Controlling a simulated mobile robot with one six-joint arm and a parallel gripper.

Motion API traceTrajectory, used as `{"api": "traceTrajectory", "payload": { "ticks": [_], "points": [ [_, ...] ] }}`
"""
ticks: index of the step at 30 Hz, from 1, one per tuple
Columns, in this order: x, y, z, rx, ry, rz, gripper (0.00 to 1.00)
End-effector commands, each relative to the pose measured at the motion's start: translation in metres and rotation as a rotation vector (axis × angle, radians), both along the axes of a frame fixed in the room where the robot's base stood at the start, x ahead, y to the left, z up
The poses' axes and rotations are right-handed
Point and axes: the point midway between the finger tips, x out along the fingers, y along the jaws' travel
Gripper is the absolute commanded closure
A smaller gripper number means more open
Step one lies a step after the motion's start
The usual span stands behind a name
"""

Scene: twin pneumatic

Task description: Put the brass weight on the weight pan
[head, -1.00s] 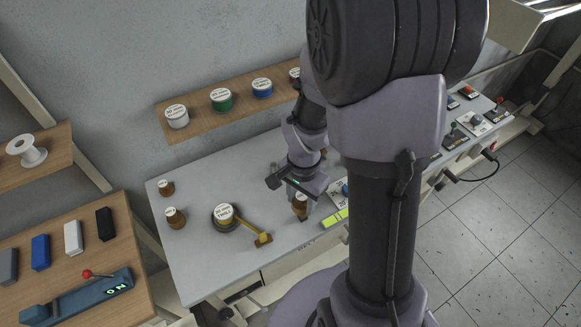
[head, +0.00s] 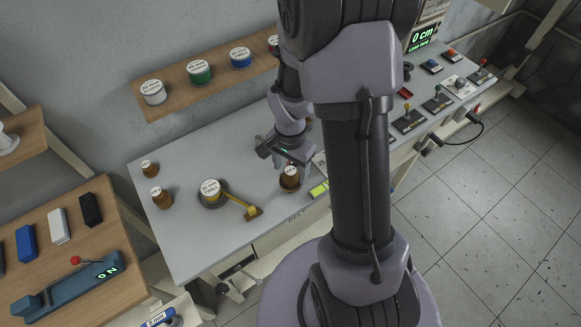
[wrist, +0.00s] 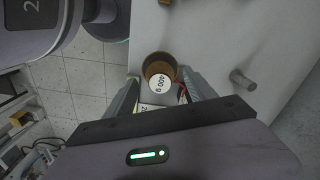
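A brown, brass-like cylinder (head: 290,179) with a white top stands upright near the front edge of the grey bench. In the wrist view, this weight (wrist: 160,78) reads "400 g". My gripper (head: 288,160) is above it. In the wrist view, my gripper (wrist: 160,83) is open, with one finger on each side of the weight and a visible gap at both sides. Two similar brown cylinders (head: 150,169) (head: 161,198) stand at the bench's left end. I cannot clearly make out a weight pan.
A shelf (head: 215,80) of labelled spools hangs behind. A yellow-green strip (head: 319,190) lies right. A grey peg (wrist: 243,80) shows in the wrist view.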

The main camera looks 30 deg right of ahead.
Motion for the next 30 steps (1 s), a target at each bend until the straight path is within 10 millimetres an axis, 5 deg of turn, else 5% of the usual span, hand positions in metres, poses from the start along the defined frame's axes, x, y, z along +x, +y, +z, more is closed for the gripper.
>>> {"api": "traceTrajectory", "payload": {
  "ticks": [8,15,23,26,30],
  "points": [
    [0.001,0.0,0.014,-0.001,-0.003,0.0,0.36],
    [0.001,0.0,0.084,-0.001,-0.005,-0.001,0.36],
    [0.0,0.002,0.126,-0.001,-0.008,0.007,0.36],
    [-0.004,0.021,0.162,-0.004,-0.078,0.093,0.36],
    [-0.036,0.076,0.237,-0.012,-0.266,0.348,0.36]
  ]
}}
